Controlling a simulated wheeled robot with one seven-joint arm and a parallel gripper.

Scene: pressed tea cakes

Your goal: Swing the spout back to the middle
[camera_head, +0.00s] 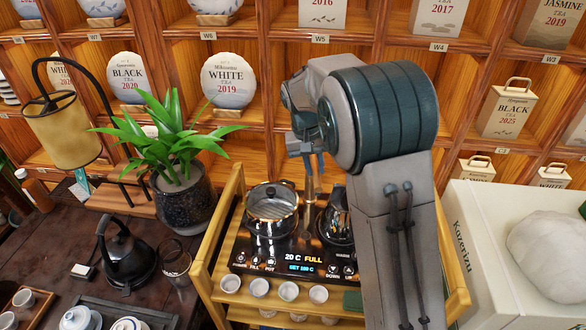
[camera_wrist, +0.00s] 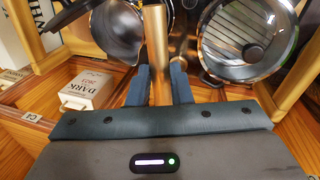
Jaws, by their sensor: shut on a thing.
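The spout is a brass-coloured pipe (camera_head: 310,188) rising at the back of the black tea stove (camera_head: 290,247), between the glass pot and the dark kettle. In the wrist view the spout (camera_wrist: 157,55) runs between the two blue fingers of my gripper (camera_wrist: 159,88), which is shut on it. In the head view my gripper (camera_head: 312,163) is at the spout's upper part, partly hidden by my arm. The glass pot (camera_head: 271,222) with a strainer stands on the stove's left side and shows at the right in the wrist view (camera_wrist: 245,68). The spout's outlet is unclear.
The dark kettle (camera_head: 338,222) on the stove's right is partly covered by my arm. Small cups (camera_head: 260,287) line the front of the wooden stand (camera_head: 208,275). A potted plant (camera_head: 182,190) is close on the left. A white crate (camera_head: 480,270) stands on the right. Shelves rise behind.

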